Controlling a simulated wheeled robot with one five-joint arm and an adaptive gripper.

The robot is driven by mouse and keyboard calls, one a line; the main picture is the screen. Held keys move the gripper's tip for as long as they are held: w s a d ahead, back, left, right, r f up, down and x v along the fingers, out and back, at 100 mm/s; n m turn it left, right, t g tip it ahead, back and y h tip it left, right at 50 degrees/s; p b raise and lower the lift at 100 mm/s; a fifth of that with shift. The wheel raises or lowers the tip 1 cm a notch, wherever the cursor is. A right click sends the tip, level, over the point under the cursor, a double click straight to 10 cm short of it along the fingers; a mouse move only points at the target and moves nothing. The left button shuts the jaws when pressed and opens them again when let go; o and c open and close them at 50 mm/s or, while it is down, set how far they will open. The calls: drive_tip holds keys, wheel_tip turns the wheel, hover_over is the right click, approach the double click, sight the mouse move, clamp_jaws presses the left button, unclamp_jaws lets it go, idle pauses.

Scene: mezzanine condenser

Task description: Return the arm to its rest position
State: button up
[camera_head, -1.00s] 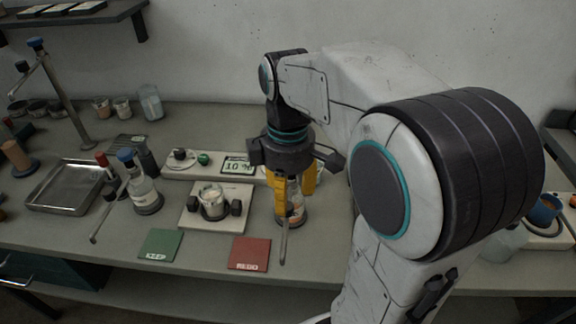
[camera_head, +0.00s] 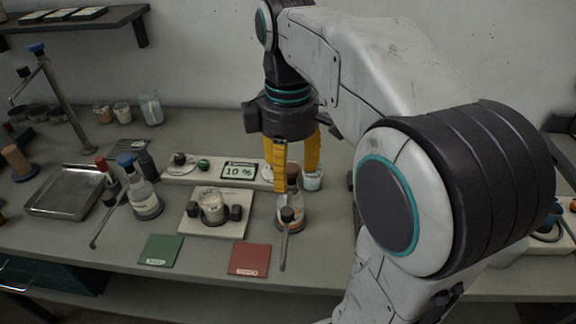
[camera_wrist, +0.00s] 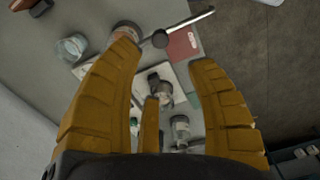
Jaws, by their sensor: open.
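My gripper (camera_head: 297,168) has yellow fingers and hangs pointing down above the right part of the bench. It is open and empty. In the head view its fingers overlap a flask with a dark stopper and side rod (camera_head: 291,217), which stands on the bench just below. The wrist view shows the spread fingers of my gripper (camera_wrist: 168,90), with bench items below and between them. My arm reaches in from the right, bent at a large dark joint.
A white plate with a small glass vessel (camera_head: 212,207) sits left of my gripper. A display reading 10 % (camera_head: 239,171) is behind it. Green (camera_head: 160,250) and red (camera_head: 249,259) cards lie in front. A blue-stoppered flask (camera_head: 145,199) and metal tray (camera_head: 66,191) stand left.

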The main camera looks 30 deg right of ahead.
drive_tip(key=s+a+f+m+t, duration=0.3)
drive_tip(key=s+a+f+m, duration=0.1)
drive_tip(key=s+f+m, duration=0.5)
drive_tip(key=shift+s+f+t, duration=0.25)
drive_tip(key=shift+f+t, duration=0.05)
drive_tip(key=shift+f, duration=0.2)
